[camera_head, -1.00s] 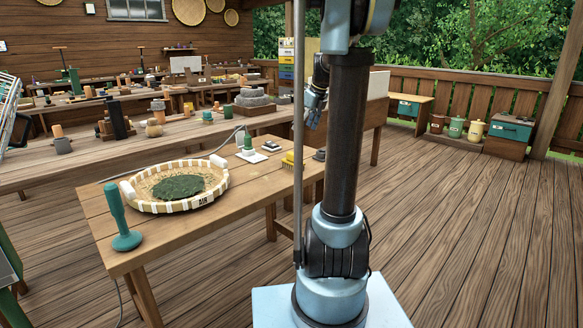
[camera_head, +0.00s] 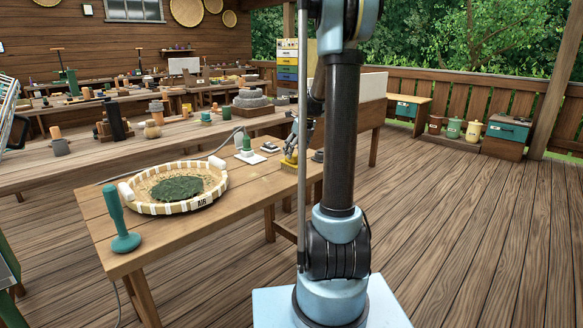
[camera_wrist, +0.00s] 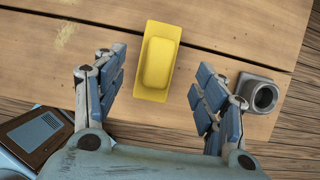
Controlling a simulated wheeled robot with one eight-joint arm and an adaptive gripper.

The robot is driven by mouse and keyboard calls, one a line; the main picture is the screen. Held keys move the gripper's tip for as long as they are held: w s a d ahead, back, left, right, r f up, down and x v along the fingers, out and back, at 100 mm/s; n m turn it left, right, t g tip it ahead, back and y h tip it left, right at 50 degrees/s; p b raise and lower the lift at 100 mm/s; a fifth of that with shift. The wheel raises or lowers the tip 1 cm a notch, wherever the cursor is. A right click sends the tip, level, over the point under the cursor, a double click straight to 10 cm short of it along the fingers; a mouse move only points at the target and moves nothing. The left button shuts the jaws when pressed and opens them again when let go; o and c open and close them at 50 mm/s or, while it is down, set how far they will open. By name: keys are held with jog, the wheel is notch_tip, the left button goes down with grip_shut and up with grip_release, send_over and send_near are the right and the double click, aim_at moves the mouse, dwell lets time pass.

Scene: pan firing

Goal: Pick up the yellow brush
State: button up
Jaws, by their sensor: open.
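The yellow brush (camera_wrist: 157,62) lies on the wooden table (camera_wrist: 60,70) in the wrist view. It has a flat yellow base and a raised rounded block on top. My gripper (camera_wrist: 158,90) is open, with one finger to the left of the brush and one to the right. The brush lies beyond the fingertips and partly between their lines; no contact shows. In the head view the brush (camera_head: 289,163) is at the table's right end, with my gripper (camera_head: 291,148) just over it. My arm hides part of that area.
A small grey cup-like object (camera_wrist: 262,95) stands close to the right finger. In the head view, a woven tray (camera_head: 170,207) with green leaves, a teal handled tool (camera_head: 119,220) and a green bottle-like item (camera_head: 246,145) stand on the same table.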

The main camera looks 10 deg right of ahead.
jog(key=shift+x, duration=2.55)
jog(key=shift+s+a, duration=0.1)
jog(key=shift+s, duration=0.05)
jog(key=c, duration=1.3)
notch_tip(320, 180, up, 18)
